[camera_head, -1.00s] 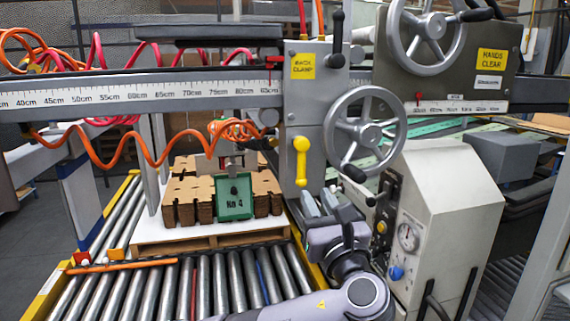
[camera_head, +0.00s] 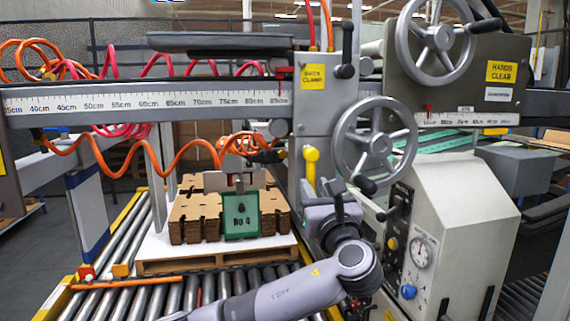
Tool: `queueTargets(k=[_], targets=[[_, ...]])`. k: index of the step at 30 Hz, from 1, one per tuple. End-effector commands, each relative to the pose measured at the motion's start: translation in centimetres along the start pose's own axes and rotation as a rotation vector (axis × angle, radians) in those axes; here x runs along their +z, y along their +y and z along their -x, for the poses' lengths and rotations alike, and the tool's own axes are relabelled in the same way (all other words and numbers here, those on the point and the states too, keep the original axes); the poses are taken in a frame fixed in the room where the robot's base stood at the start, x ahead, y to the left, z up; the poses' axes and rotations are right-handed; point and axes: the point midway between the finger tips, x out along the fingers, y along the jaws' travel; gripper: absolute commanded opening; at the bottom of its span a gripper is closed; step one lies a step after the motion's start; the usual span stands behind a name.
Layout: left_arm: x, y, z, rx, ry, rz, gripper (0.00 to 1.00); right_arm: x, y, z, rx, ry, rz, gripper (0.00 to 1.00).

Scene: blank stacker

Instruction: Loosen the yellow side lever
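The yellow side lever (camera_head: 311,158) hangs upright on the grey back clamp housing, below the "BACK CLAMP" label, left of the lower handwheel. Its round top shows; its lower end is hidden by my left gripper (camera_head: 322,187). My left gripper points up from below, its fingertips apart, at the lever's lower end and slightly to its right. I cannot tell whether the fingers touch the lever. My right gripper is not in view.
The lower handwheel (camera_head: 376,138) and its black knob are close right of the gripper. A grey console (camera_head: 462,215) with a gauge stands further right. Stacked brown blanks (camera_head: 195,215) on a pallet stand on rollers to the left.

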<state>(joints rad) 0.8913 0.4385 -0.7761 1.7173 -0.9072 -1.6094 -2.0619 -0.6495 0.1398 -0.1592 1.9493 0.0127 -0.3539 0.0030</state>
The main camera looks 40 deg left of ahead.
Motion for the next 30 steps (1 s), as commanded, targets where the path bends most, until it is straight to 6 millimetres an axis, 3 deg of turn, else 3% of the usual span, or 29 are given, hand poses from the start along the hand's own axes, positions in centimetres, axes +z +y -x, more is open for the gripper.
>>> queueTargets(k=[8,30], targets=[[-0.1,0.0,-2.0,0.002,0.000,0.000,0.29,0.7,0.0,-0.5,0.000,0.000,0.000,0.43],[1.3,3.3,-2.3,-0.147,0.000,-0.583,0.29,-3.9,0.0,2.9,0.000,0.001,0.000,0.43]])
